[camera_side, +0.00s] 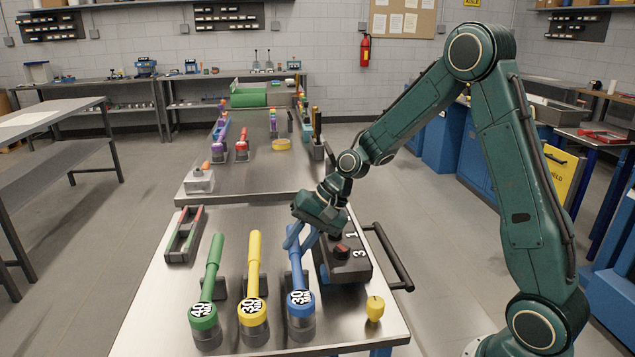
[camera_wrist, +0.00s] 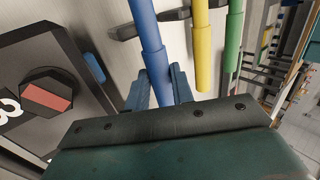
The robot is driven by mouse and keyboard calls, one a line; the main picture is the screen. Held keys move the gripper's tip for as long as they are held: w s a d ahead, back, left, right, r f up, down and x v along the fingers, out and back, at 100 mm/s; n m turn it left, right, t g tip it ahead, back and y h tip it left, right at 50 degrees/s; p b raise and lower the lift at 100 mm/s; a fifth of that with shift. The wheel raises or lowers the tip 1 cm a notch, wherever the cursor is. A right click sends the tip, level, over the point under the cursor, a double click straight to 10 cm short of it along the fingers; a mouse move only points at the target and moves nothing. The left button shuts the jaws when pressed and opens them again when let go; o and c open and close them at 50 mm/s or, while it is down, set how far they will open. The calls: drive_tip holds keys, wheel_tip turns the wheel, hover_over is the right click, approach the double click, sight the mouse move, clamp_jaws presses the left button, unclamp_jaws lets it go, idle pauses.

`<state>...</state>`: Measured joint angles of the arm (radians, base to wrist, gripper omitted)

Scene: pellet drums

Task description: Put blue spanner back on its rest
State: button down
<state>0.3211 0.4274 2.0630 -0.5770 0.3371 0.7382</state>
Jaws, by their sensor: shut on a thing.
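The blue spanner (camera_side: 296,270) lies lengthwise at the right of a row of three, its round head marked 30 above a dark metal cylinder (camera_side: 301,328). My gripper (camera_side: 297,238) is shut on its handle near the far end. In the wrist view the blue handle (camera_wrist: 147,28) passes between the two fingers of the gripper (camera_wrist: 160,78). A dark rest block (camera_side: 283,285) stands beside the blue spanner. A dark rest bar (camera_wrist: 124,31) also shows beside the handle in the wrist view. I cannot tell whether the handle touches its rest.
The yellow spanner (camera_side: 254,265) and the green spanner (camera_side: 213,268) lie to the left. A black control box (camera_side: 347,268) with a red-marked knob stands close to the right of my gripper. A yellow object (camera_side: 375,309) stands at the right front. The left front tabletop is clear.

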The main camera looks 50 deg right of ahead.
drive_tip(key=shift+f, duration=0.35)
idle(0.5)
drive_tip(key=c, duration=1.1)
unclamp_jaws()
drive_tip(key=v, duration=1.3)
drive_tip(key=shift+s+d+r, duration=0.1)
drive_tip(key=shift+s+r, duration=0.1)
drive_tip(key=shift+r, duration=0.1)
